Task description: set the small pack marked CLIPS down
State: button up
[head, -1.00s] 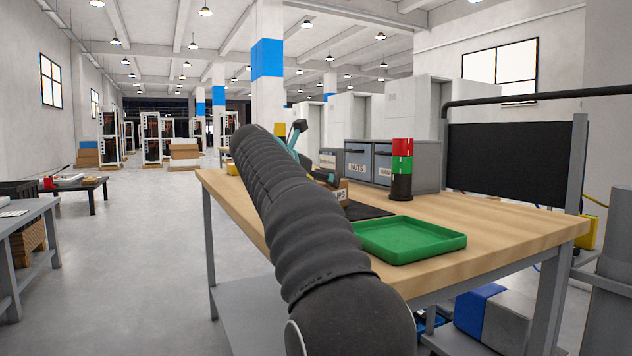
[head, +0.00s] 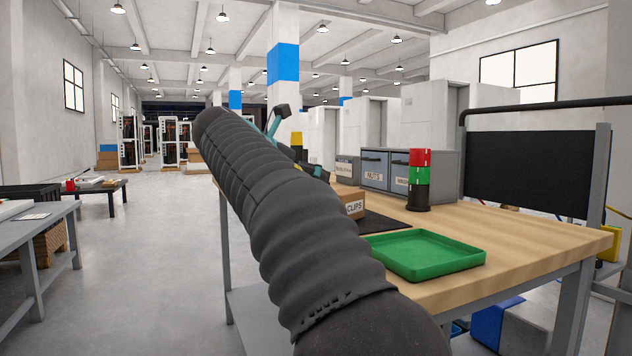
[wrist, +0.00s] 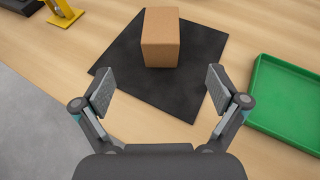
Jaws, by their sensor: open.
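The small pack marked CLIPS (head: 354,207) is a brown cardboard box with a white label. It stands on a black mat (head: 385,222) on the wooden workbench, partly behind my arm in the head view. In the wrist view the pack (wrist: 160,40) rests toward the far part of the mat (wrist: 170,90). My gripper (wrist: 158,87) is open and empty, its two pads apart, with the pack ahead of and beyond them, not between them. In the head view my arm hides most of the gripper.
A green tray (head: 425,273) lies right of the mat. A red, green and black stacked cylinder (head: 419,180) and grey labelled drawers (head: 375,169) stand behind. A yellow object (wrist: 63,18) is at the wrist view's upper left. Bare wood lies around the mat.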

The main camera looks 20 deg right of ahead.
aim_at(342, 191)
jog(key=shift+m+g, duration=0.3)
jog(key=shift+g, duration=0.1)
jog(key=x, duration=0.3)
jog(key=p+x, duration=0.1)
jog(key=x, duration=0.3)
jog(key=w+x, duration=0.1)
jog(key=x, duration=0.3)
jog(key=shift+w+r, duration=0.15)
jog(key=shift+r, duration=0.1)
jog(key=shift+x, duration=2.85)
jog(key=shift+s+d+r, duration=0.1)
jog(key=shift+s+d, duration=0.1)
jog(key=c, duration=1.5)
jog(key=shift+o, duration=0.2)
